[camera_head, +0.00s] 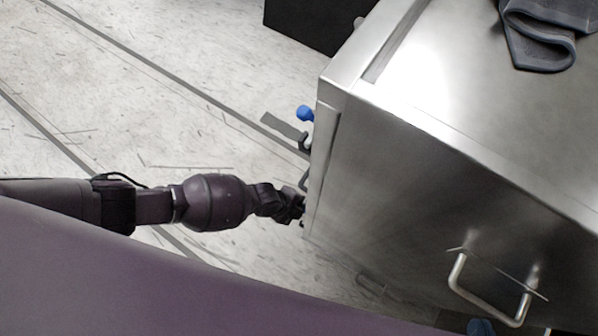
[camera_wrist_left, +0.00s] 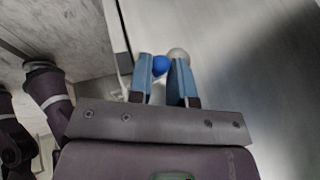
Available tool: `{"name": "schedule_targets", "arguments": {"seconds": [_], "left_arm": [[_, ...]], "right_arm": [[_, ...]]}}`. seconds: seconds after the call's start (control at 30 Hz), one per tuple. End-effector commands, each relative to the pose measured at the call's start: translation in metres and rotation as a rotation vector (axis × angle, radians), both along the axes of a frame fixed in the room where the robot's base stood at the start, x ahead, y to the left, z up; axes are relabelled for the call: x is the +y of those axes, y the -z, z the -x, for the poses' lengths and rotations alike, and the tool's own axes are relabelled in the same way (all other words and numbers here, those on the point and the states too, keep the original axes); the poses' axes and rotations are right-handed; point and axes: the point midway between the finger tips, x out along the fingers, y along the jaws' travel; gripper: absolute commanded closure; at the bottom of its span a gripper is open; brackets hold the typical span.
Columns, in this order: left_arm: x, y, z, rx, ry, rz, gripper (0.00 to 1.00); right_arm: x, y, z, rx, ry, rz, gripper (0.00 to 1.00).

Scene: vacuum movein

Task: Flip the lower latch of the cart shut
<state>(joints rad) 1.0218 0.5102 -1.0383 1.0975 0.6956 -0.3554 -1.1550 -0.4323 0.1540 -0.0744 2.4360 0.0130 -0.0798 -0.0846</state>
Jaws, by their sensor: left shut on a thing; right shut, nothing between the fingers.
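The cart (camera_head: 420,120) is a brushed-metal box on the right of the head view. On its left edge is a latch with a blue knob (camera_head: 305,113) and a grey hook (camera_head: 305,142) below it in the picture. A further dark latch part (camera_head: 304,180) lies lower along the same edge. In the left wrist view, my left gripper (camera_wrist_left: 162,82) is shut on a blue knob (camera_wrist_left: 160,66). A pale round knob (camera_wrist_left: 178,55) shows by its right fingertip.
A metal handle (camera_head: 490,290) sticks out from the cart's near face. A dark cloth (camera_head: 548,35) lies on top. A black box (camera_head: 315,22) stands behind. The pale floor (camera_head: 150,85) left of the cart is mostly clear.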

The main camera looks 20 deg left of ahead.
Motion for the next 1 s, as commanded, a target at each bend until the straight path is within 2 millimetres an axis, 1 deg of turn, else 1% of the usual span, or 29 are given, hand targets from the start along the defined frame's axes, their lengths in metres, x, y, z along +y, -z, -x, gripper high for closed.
{"name": "schedule_targets", "arguments": {"seconds": [0.3,0.33,0.47,0.5,0.77,0.87,1.0], "left_arm": [[-0.0002,-0.0002,-0.0005,-0.006,0.000,0.002,1.00],[-0.0002,-0.0002,-0.0005,-0.006,0.000,0.002,0.78],[-0.0002,-0.0001,-0.0002,-0.005,0.000,0.002,0.58],[-0.0001,0.0000,0.0001,-0.004,0.000,0.001,0.55],[0.0005,0.0014,0.0029,0.000,0.001,-0.001,0.55],[0.0007,0.0009,0.0036,0.001,0.002,-0.001,0.55],[0.0005,-0.0048,0.0035,0.000,0.002,-0.002,0.55]], "right_arm": [[-0.0001,0.0003,0.0006,0.003,0.004,-0.001,1.00],[-0.0001,0.0006,0.0009,0.003,0.005,-0.001,1.00],[0.0002,0.0023,0.0018,0.008,0.005,-0.002,1.00],[0.0004,0.0029,0.0022,0.010,0.004,-0.002,1.00],[0.0010,0.0046,0.0033,0.014,0.004,-0.003,1.00],[0.0005,0.0028,0.0034,0.014,0.000,0.000,1.00],[0.0006,-0.0028,0.0002,0.000,0.000,-0.001,1.00]]}}
